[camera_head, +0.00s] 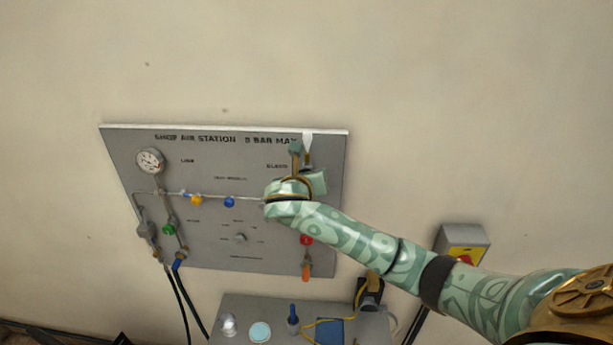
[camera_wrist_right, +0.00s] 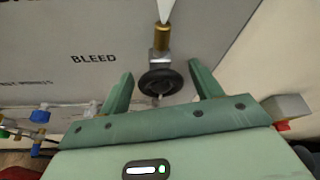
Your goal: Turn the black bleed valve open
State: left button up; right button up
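The black bleed valve (camera_wrist_right: 160,82) is a round black handwheel below a brass fitting (camera_wrist_right: 162,40) with a white cone on top, beside the printed word BLEED in the right wrist view. My right gripper (camera_wrist_right: 162,76) is open, with one green finger on each side of the handwheel and a gap visible on both sides. In the head view my right gripper (camera_head: 302,155) is at the upper right of the grey panel (camera_head: 215,165) and hides the handwheel; the white cone (camera_head: 308,139) shows above it. My left gripper is not in view.
The panel carries a gauge (camera_head: 151,160), an orange-yellow knob (camera_head: 196,199), a blue knob (camera_head: 229,202), a green knob (camera_head: 169,229) and a red knob (camera_head: 306,240). A grey shelf (camera_head: 240,305) with small items stands below. A yellow-faced switch box (camera_head: 465,245) is at right.

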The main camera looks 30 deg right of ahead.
jog(key=shift+r, duration=0.1)
jog(key=b+v, duration=0.2)
jog(key=v, duration=1.4)
jog(key=shift+s+a, duration=0.1)
